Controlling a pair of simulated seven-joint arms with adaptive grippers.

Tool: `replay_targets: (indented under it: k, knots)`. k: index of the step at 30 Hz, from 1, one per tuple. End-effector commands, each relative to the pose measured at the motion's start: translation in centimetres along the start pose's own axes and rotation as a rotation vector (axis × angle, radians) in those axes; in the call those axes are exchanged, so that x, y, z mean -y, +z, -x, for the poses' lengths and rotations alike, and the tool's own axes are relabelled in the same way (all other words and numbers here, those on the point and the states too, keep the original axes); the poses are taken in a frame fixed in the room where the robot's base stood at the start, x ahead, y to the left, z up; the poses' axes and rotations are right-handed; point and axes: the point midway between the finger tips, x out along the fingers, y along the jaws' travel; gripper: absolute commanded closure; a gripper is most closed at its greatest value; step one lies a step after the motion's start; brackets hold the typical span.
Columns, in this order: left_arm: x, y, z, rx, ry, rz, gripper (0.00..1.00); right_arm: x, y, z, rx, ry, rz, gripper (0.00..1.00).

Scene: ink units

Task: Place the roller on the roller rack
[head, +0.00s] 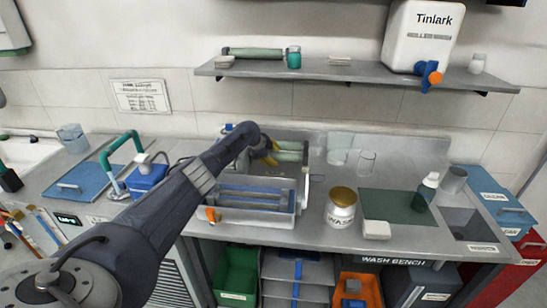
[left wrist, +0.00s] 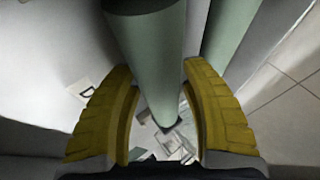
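A pale green roller (head: 291,146) is at the back of the wash bench, behind the blue-lined tray. My right gripper is not in view.
The tray (head: 250,220) stands in front of the rollers. The wall shelf (head: 350,72) above carries another roller (head: 252,52) and a white tank (head: 418,35).

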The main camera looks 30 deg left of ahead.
Motion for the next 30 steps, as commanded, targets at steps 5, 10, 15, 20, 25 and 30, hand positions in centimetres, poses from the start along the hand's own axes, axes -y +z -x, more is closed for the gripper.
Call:
replay_targets:
  k: [5, 10, 15, 20, 25, 30]
  knots:
    - [0.0, 0.0, 0.1, 0.000, 0.000, 0.000, 0.54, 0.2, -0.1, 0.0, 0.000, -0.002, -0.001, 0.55]
    - [0.2, -0.1, 0.6, 0.000, 0.000, -0.001, 0.54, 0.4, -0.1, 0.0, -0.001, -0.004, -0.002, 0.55]
    - [0.2, 0.0, 1.9, -0.001, 0.000, -0.002, 0.54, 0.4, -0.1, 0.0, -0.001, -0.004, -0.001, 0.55]
    - [0.1, 0.0, 3.6, 0.002, 0.000, -0.004, 0.54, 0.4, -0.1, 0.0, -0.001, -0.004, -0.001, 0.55]
    - [0.2, 0.0, 5.9, 0.000, -0.001, -0.003, 0.54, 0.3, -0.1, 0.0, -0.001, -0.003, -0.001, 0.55]
    - [0.2, 0.0, 8.3, 0.000, -0.001, -0.003, 0.54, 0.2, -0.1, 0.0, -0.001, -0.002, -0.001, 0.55]
